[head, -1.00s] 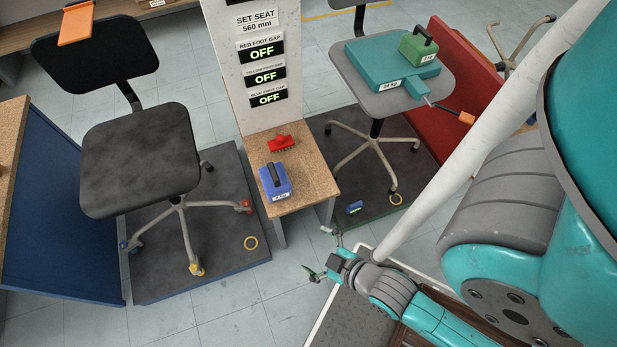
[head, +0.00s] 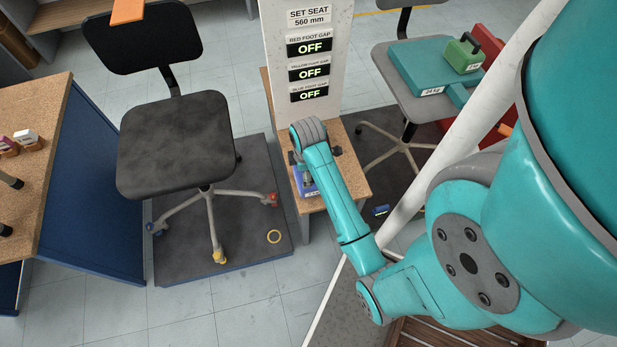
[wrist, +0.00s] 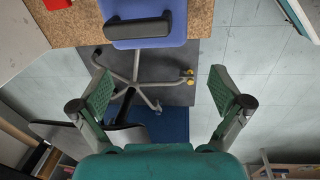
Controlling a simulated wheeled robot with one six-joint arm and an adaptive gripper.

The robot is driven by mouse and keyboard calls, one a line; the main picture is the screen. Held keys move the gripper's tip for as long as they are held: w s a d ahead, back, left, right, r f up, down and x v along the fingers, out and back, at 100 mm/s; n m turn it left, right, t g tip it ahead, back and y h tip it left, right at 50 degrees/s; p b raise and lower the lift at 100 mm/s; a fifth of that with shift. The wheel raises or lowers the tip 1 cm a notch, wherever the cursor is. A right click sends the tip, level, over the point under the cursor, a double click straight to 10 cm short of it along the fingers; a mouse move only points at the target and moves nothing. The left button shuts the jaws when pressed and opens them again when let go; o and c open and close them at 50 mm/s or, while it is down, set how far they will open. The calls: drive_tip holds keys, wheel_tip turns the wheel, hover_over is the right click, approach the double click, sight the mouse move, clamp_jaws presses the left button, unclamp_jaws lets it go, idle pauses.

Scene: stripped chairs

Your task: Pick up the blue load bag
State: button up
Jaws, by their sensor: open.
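The blue load bag (head: 309,192) sits on the small cork-topped table (head: 350,180). In the head view my arm hides most of it. In the wrist view the blue load bag (wrist: 178,34), with its dark grey handle (wrist: 138,27), is at the top of the picture, ahead of the fingertips. My gripper (wrist: 163,92) is open, its two green fingers wide apart with nothing between them. The bag is apart from the fingers in that view. In the head view the fingers are mostly hidden behind my wrist, over the table.
A white post with several display signs (head: 308,60) stands behind the table. A black chair (head: 172,140) on a dark platform is to the left. A grey chair bears a teal bag (head: 425,65) and a green bag (head: 463,55). A red object (wrist: 57,4) lies beside the blue bag.

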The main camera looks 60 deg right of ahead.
drive_tip(key=shift+n+g+y, duration=0.5)
drive_tip(key=shift+g, duration=0.1)
drive_tip(key=d+r, duration=0.1)
drive_tip(key=d, duration=0.1)
drive_tip(key=d+r, duration=0.2)
drive_tip(key=shift+d+r, duration=0.1)
drive_tip(key=shift+d, duration=0.1)
wheel_tip(320, 180, down, 5)
drive_tip(key=shift+f, duration=0.2)
drive_tip(key=shift+w+f, duration=0.2)
drive_tip(key=shift+f, duration=2.4)
drive_tip(key=c, duration=1.3)
drive_tip(key=shift+d+r, duration=0.15)
drive_tip(key=shift+c, duration=1.4)
drive_tip(key=shift+w+r, duration=0.1)
